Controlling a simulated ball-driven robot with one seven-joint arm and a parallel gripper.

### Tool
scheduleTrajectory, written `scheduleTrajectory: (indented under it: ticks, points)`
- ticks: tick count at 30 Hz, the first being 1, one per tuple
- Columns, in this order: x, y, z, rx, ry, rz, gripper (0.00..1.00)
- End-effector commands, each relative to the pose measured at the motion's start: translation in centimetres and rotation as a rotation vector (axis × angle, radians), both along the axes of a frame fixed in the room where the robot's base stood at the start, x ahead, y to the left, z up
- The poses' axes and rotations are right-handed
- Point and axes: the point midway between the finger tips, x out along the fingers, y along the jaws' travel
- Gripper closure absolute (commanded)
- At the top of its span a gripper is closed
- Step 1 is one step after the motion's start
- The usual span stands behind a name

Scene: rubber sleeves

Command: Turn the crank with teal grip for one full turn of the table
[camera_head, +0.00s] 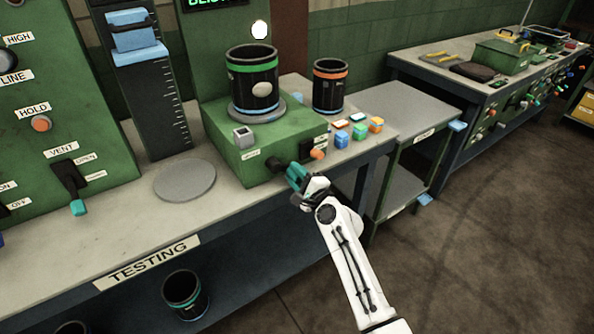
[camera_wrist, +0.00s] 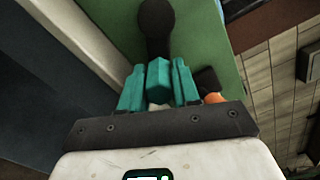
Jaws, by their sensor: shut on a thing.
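The crank's teal grip (camera_wrist: 158,82) sits between my two teal fingers in the wrist view. My gripper (camera_head: 296,177) is shut on it at the front of the green box (camera_head: 240,165). On the box, a round grey table (camera_head: 285,108) carries a black sleeve with a green band (camera_head: 252,85). A pale oval patch shows on the sleeve's front.
A black sleeve with an orange band (camera_head: 330,88) stands behind the box. An orange knob (camera_head: 317,154) is just right of the crank. Small coloured blocks (camera_head: 358,130) lie on the bench to the right. A grey disc (camera_head: 184,180) lies at the left.

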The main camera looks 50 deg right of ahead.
Motion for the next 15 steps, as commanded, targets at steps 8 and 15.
scheduleTrajectory:
  ticks: [8,15]
  points:
    - [-0.16,0.26,-0.94,0.054,-0.001,0.003,0.99]
    - [-0.12,0.37,-1.01,0.058,-0.002,0.005,0.99]
